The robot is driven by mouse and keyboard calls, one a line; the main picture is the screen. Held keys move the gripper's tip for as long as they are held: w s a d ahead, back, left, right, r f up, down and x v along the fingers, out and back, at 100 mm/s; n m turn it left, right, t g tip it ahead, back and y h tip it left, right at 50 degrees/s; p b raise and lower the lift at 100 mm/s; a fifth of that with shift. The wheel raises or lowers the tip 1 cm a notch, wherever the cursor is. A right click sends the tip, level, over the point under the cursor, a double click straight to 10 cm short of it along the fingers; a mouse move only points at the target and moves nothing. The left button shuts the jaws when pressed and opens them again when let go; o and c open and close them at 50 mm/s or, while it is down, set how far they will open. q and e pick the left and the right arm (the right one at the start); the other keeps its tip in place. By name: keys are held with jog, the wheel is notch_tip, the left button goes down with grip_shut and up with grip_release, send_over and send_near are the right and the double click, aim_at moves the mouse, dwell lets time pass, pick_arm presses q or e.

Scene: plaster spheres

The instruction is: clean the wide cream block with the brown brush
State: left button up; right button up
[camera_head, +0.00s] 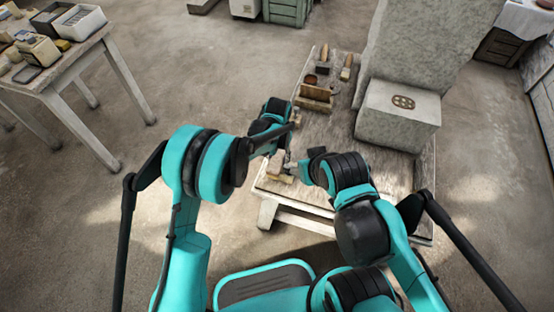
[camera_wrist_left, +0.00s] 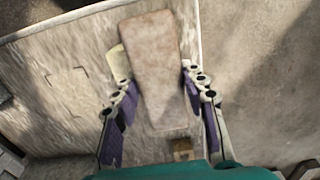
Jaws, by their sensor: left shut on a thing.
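My left gripper (camera_head: 287,160) reaches down over the front left corner of the low table. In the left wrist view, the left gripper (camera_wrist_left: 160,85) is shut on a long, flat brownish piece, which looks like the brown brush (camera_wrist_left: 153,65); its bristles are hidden. A cream block (camera_wrist_left: 117,62) shows partly behind the brush's left side. In the head view, the cream block (camera_head: 279,178) lies near the table's front left corner, just below the left gripper. I cannot tell whether the brush touches it. My right arm's end is close on the right; its fingers cannot be made out.
The low table (camera_head: 290,192) also bears a brown wooden holder (camera_head: 316,93), brushes (camera_head: 346,68) behind it, and a big pale stone block (camera_head: 397,120) at right. A side table (camera_head: 62,80) with several small blocks stands at upper left. Open floor lies between the tables.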

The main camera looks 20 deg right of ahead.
aim_at(275, 165)
pick_arm(q)
jog(key=shift+w+d, duration=0.25)
jog(key=shift+w, duration=0.15)
jog(key=shift+s+a, duration=0.65)
jog(key=shift+s, duration=0.3)
jog(key=shift+s+a, duration=0.6)
jog(key=shift+s, duration=0.35)
jog(key=shift+w+d, duration=0.65)
jog(key=shift+w, duration=0.3)
jog(key=shift+w+d, duration=0.6)
jog(key=shift+w, duration=0.35)
jog(key=shift+s+a, duration=0.1)
